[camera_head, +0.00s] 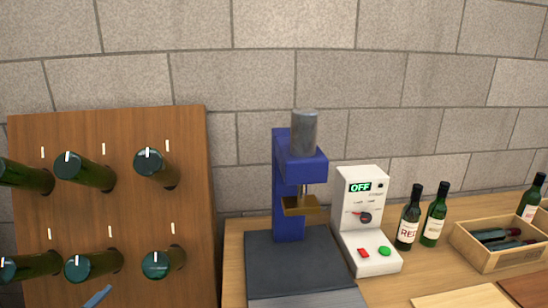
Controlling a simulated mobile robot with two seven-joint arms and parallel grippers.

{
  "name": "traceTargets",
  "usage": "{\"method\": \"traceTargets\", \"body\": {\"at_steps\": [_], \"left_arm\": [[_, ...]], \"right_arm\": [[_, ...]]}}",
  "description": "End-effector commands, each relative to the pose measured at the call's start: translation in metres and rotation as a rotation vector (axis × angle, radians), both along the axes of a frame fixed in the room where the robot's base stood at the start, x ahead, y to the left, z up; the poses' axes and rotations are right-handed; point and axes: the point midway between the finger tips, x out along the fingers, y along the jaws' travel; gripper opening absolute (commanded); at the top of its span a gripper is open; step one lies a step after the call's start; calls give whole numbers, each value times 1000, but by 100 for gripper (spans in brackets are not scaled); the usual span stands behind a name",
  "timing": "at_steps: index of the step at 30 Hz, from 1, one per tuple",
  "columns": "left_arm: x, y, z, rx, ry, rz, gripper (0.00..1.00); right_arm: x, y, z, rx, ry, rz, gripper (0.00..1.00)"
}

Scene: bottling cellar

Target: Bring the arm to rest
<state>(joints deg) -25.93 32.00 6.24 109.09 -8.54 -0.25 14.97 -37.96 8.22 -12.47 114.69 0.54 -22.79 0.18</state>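Neither of my grippers shows clearly in the head view, and no whole arm is in sight. A small blue-grey bar (97,297) pokes up at the bottom edge in front of the wooden bottle rack (120,208). I cannot tell what it belongs to. The rack holds several green bottles, with their bases pointing out, in two visible rows.
A blue press (286,190) with a grey cylinder stands on a dark base on the wooden table (400,284). Beside it is a white control box (366,225) reading OFF. Two upright bottles (409,220) and a wooden crate (495,262) holding lying bottles are at the right.

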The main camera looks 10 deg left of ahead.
Motion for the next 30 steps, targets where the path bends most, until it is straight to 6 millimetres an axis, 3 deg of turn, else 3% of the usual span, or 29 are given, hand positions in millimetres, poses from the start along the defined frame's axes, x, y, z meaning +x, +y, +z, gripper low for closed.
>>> {"method": "traceTargets", "body": {"at_steps": [5,12,18,30], "left_arm": [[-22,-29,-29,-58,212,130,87],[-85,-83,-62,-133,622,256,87],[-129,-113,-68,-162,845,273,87],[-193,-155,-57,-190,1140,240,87]], "right_arm": [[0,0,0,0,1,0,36],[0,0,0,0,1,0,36],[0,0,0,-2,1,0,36],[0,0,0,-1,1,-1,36]]}}
